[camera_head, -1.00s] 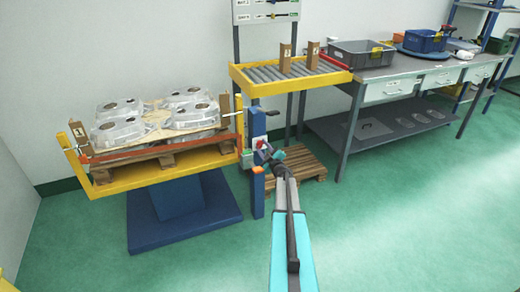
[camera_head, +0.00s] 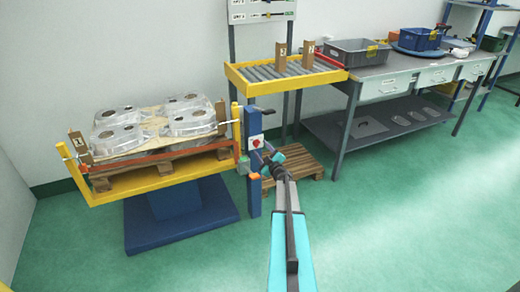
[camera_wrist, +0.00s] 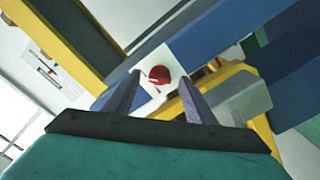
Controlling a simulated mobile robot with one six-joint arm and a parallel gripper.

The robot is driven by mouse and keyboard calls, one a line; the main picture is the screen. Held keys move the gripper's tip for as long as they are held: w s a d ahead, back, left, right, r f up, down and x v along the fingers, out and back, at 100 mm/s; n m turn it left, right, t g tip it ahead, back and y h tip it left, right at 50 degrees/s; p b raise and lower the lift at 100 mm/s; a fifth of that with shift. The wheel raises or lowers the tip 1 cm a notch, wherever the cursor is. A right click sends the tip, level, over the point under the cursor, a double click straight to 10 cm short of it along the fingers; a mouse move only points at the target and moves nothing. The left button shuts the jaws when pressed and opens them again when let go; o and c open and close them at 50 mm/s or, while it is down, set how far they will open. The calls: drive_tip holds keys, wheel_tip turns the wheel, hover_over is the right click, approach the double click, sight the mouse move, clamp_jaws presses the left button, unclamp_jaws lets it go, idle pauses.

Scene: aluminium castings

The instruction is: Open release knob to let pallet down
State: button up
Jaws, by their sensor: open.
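The red release knob (camera_head: 256,142) sits on a white plate on the blue post (camera_head: 255,190). In the wrist view the knob (camera_wrist: 159,74) shows between the tips of my two fingers. My gripper (camera_wrist: 160,79) is open, with a finger to either side of the knob in that picture; I see no contact. In the head view my gripper (camera_head: 269,158) is just right of and below the knob. The wooden pallet (camera_head: 165,170) rests in the yellow lift frame (camera_head: 165,182) left of the post and carries several grey castings (camera_head: 190,118).
The blue lift base (camera_head: 182,235) stands on the floor. A roller table (camera_head: 285,72) and a grey workbench (camera_head: 400,75) with bins are behind and right. An empty wooden pallet (camera_head: 305,165) lies under the roller table. The green floor at right is clear.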

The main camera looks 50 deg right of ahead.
drive_tip(key=v, duration=1.1)
drive_tip(key=shift+b, duration=0.3)
drive_tip(key=shift+w+f, duration=0.1)
